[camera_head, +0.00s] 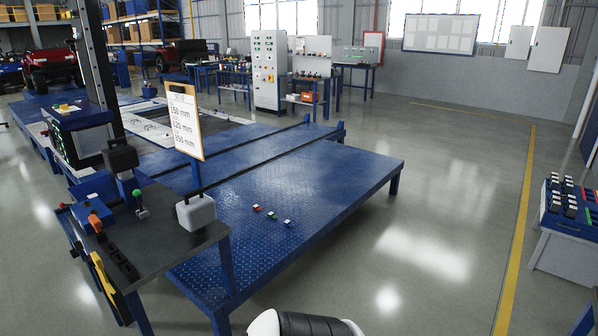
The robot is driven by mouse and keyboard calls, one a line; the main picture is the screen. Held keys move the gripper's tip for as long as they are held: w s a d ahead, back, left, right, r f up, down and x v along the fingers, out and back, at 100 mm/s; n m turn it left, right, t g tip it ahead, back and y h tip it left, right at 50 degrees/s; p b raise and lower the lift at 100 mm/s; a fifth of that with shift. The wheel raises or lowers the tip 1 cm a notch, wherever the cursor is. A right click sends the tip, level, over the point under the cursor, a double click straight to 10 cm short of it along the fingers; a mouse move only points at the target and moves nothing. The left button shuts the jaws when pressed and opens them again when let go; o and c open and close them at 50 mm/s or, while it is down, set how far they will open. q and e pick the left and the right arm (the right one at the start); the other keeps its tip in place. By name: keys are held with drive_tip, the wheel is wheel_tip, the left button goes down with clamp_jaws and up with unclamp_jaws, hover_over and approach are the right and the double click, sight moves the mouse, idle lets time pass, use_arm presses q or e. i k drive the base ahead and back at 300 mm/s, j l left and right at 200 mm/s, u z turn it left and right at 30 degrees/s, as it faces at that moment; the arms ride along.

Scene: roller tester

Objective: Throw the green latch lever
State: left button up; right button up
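A small lever with a green knob (137,193) stands on the dark-topped bench (170,254) at the left. It looks roughly upright; which way its latch is set is too small to tell. Neither of my grippers can be made out. A white and black rounded part, likely of my own arm, shows at the bottom edge, without any fingers in sight.
A white rounded block (196,213) and a black block (120,157) stand close around the lever. A sign board (185,123) rises behind. An orange part (95,222) and a yellow handle (103,274) lie left. A blue platform (330,180) extends right; floor beyond is clear.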

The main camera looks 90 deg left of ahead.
sight(136, 193)
drive_tip(key=u, duration=3.85)
drive_tip(key=i, duration=0.15)
